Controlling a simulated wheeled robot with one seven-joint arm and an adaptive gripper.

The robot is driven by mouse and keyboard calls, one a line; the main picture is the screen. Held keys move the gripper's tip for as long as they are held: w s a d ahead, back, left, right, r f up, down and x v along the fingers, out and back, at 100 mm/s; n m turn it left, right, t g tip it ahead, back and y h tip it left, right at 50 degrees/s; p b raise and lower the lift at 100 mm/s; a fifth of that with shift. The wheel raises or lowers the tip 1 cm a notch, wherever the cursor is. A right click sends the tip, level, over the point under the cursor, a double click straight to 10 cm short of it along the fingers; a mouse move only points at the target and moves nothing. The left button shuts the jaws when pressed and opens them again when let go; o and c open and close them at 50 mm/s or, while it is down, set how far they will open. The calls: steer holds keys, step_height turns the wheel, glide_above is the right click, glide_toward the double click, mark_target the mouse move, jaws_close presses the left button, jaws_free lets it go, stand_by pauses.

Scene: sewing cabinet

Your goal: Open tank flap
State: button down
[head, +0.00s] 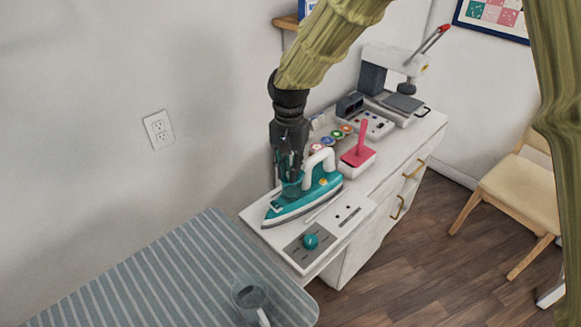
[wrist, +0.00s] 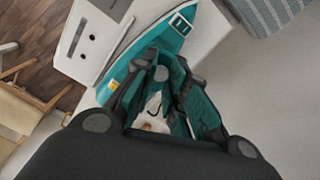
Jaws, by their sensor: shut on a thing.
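A teal and white steam iron (head: 303,203) lies on the white cabinet top, its pointed end toward the left. It also shows in the wrist view (wrist: 128,72), with a white-framed rectangle (wrist: 182,24) near its tip. My gripper (head: 291,178) points down over the iron's tank area, beside the white handle (head: 322,158). In the wrist view my gripper (wrist: 160,78) has its fingers close together on a small teal part, which looks like the tank flap. The fingers hide most of that part, and I cannot tell how far it is tilted.
A control panel with a teal knob (head: 310,241) is in front of the iron. A pink-handled block (head: 357,158), thread spools (head: 338,134) and a white press (head: 400,80) stand farther back. A striped ironing board (head: 175,270) with a clear cup (head: 250,297) is at lower left.

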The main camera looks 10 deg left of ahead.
mark_target(308, 162)
steer(key=shift+d, duration=0.1)
steer(key=shift+r, duration=0.2)
steer(key=shift+w+r+g+p, duration=0.2)
steer(key=shift+g+p, duration=0.1)
steer(key=shift+p, duration=0.45)
steer(key=shift+w+d+r+g+y+p, duration=0.2)
steer(key=shift+w+r+g+y+p, duration=0.15)
steer(key=shift+g+y+p, duration=0.7)
steer(key=g+y+p, duration=0.1)
steer(key=w+d+g+p, duration=0.1)
steer(key=g+p, duration=0.1)
steer(key=shift+w+r+y, duration=0.25)
steer(key=shift+r+y, duration=0.05)
steer(key=shift+y, duration=0.05)
steer(key=shift+w+d+f+g+y+p, duration=0.1)
steer(key=shift+w+d+g+y+p, duration=0.15)
steer(key=shift+w+g+y, duration=0.3)
steer(key=shift+w+d+g+y+p, duration=0.2)
steer(key=shift+d+g+y, duration=0.15)
steer(key=shift+g, duration=0.35)
steer(key=shift+w+d+f+g+y+b, duration=0.15)
steer(key=shift+w+g+y+b, duration=0.2)
steer(key=shift+g, duration=0.25)
steer(key=shift+w+d+g+y+b, duration=0.2)
steer(key=shift+g+y+b, duration=0.1)
steer(key=shift+g+y, duration=0.25)
steer(key=shift+w+d+f+g+y+b, duration=0.15)
steer(key=shift+w+g+y+b, duration=0.15)
steer(key=shift+g, duration=0.35)
steer(key=shift+r, duration=0.1)
